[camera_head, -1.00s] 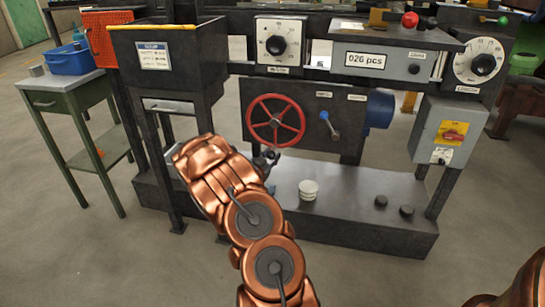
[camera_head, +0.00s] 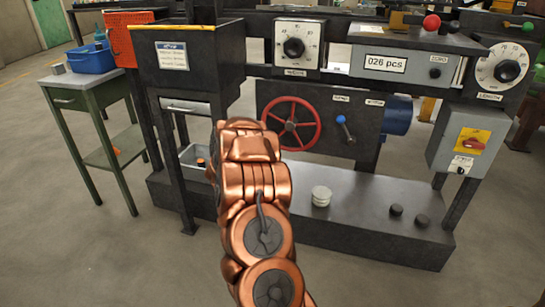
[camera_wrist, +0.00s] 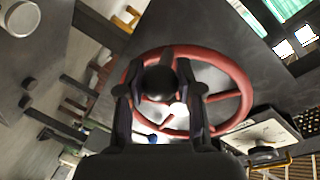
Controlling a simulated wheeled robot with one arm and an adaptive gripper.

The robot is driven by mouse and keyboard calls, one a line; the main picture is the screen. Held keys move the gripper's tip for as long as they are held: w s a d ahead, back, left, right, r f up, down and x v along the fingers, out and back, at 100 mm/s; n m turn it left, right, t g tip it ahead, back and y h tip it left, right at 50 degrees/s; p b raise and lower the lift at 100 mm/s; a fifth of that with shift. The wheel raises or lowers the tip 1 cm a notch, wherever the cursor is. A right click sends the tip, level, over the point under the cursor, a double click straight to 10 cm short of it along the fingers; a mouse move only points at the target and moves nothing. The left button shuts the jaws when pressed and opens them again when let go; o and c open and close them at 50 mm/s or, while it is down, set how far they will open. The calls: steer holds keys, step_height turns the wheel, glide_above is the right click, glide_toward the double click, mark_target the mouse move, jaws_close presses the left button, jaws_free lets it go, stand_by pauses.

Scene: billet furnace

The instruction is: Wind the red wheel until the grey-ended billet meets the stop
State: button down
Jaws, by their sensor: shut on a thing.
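The red wheel (camera_head: 291,123), a spoked handwheel, is mounted on the dark front panel of the machine in the head view. It also shows large in the wrist view (camera_wrist: 238,80), partly covered by my fingers. My gripper (camera_wrist: 160,90) is at the wheel, its two black fingers shut on a dark rounded knob (camera_wrist: 158,82) between them. In the head view my copper arm hides the gripper and knob. I cannot make out the grey-ended billet or the stop in either view.
A lever with a blue knob (camera_head: 341,119) sits right of the wheel. A white round stack (camera_head: 321,196) and two dark pucks stand on the base plate. A grey switch box (camera_head: 467,142) is at right; a green side table (camera_head: 72,101) is at left. Open floor lies in front.

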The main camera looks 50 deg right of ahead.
steer(key=r+m, duration=0.1)
steer(key=w+r+m+b, duration=0.1)
steer(key=w+a+r+m, duration=0.1)
steer(key=shift+w+r+m+t+y+b, duration=0.25)
steer(key=shift+m+t+y+b, duration=0.05)
steer(key=shift+m+t+b, duration=0.1)
steer(key=shift+r, duration=0.2)
steer(key=c, duration=0.7)
jaws_free()
steer(key=shift+f, duration=0.1)
steer(key=shift+c, duration=0.2)
steer(key=shift+a, duration=0.1)
steer(key=v, duration=1.1)
steer(key=shift+s+a, duration=0.2)
steer(key=shift+a, duration=0.15)
